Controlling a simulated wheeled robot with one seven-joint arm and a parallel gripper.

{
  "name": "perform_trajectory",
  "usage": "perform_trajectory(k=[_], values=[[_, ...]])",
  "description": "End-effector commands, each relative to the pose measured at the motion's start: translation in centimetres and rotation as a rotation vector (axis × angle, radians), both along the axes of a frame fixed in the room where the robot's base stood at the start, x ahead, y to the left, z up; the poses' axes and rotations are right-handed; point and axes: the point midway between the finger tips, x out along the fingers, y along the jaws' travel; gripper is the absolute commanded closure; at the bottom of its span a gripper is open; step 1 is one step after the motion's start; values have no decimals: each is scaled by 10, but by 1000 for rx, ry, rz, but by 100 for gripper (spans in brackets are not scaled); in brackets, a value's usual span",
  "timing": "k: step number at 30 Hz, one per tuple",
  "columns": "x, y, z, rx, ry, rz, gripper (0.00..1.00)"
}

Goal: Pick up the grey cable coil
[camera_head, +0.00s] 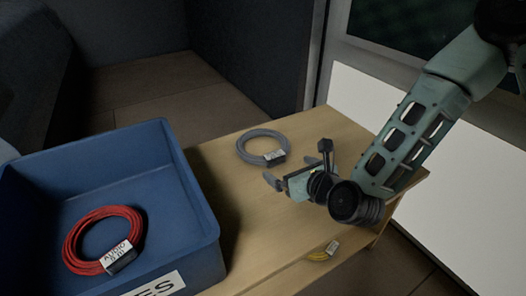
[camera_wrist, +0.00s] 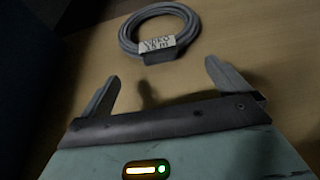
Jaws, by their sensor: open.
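The grey cable coil (camera_head: 241,148) lies flat on the wooden table, with a white label on its near right side. In the wrist view the coil (camera_wrist: 127,38) lies beyond my fingertips, apart from them, its labelled side facing my gripper. My gripper (camera_head: 296,172) is open and empty above the table, just to the near right of the coil in the head view. In the wrist view the two fingers of my gripper (camera_wrist: 160,78) are spread wide with bare table between them.
A blue bin (camera_head: 188,190) at the left holds a red cable coil (camera_head: 68,243) with a label. The wooden table (camera_head: 240,240) is bare between bin and gripper. A white panel (camera_head: 440,130) stands behind.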

Motion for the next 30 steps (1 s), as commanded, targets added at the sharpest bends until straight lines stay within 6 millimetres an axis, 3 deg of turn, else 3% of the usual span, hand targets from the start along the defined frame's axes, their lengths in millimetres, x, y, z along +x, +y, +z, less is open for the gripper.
perform_trajectory(k=[15,23,26,30], values=[[44,28,-19,0,-2,0,0],[46,30,-19,1,-1,0,0],[46,30,-19,1,-1,0,22],[46,30,-19,1,-1,0,61]])
